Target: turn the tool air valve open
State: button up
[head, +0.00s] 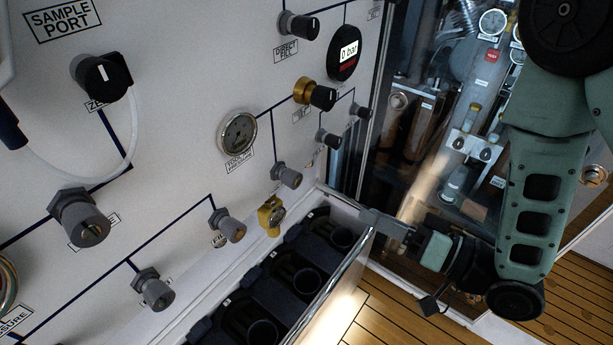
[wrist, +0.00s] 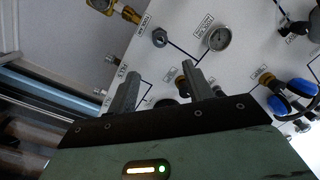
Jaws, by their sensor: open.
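A round gauge (head: 238,132), whose small label seems to read "tool pressure", is on the white panel in the head view. A grey valve knob (head: 286,175) sits to its lower right on the dark line from the gauge. Its label is too small to read, so I cannot be sure it is the tool air valve. A gauge (wrist: 218,39) and a grey knob (wrist: 160,37) also show in the wrist view. My gripper (head: 373,222) is to the right of the knobs, apart from the panel. In the wrist view, my gripper (wrist: 158,82) has its fingers spread, with nothing held.
More grey knobs (head: 229,226), a brass-based black knob (head: 317,94) and a digital gauge (head: 344,52) crowd the panel. A dark rack (head: 262,275) with round wells, behind a clear front pane (head: 330,285), stands below. Wooden floor (head: 385,310) shows lower right.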

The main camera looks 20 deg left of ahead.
aim_at(298, 181)
jog(key=b+x, duration=0.4)
jog(key=x, duration=1.1)
jog(key=shift+b, duration=0.35)
jog(key=shift+w+a, duration=0.25)
jog(key=shift+a, duration=0.35)
jog(key=c, duration=1)
